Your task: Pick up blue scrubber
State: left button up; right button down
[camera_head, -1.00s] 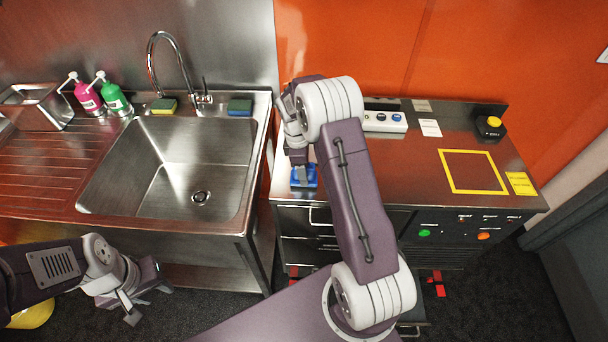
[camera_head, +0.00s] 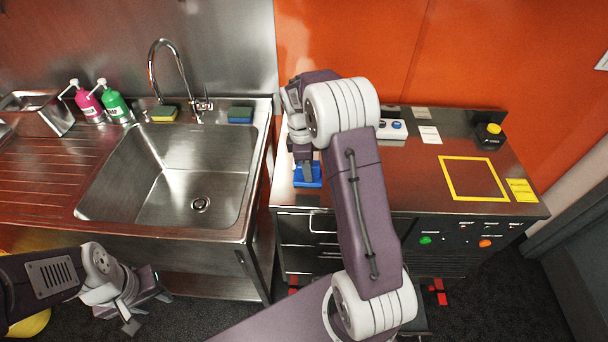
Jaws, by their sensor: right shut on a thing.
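The blue scrubber (camera_head: 308,181) is at the front left of the dark steel counter, right of the sink. My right gripper (camera_head: 306,172) points down at it from above and is shut on it, hiding part of its top. The scrubber is on or just above the counter; I cannot tell which. My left gripper (camera_head: 146,311) is low at the left, in front of the sink unit, with its fingers apart and nothing between them.
The steel sink (camera_head: 150,205) has a yellow-green sponge (camera_head: 163,116) and a blue-green sponge (camera_head: 240,116) on its back rim. Pink (camera_head: 88,106) and green (camera_head: 115,106) bottles stand at the back left. The yellow square (camera_head: 473,197) on the counter is empty.

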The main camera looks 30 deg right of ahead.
jog(key=s+d+r, duration=0.1)
jog(key=s+r, duration=0.2)
jog(key=s, duration=0.1)
jog(key=s+d+r+b, duration=0.1)
jog(key=s+d+r, duration=0.1)
jog(key=s, duration=0.3)
jog(key=shift+s+d+r, duration=0.3)
jog(key=shift+r, duration=0.2)
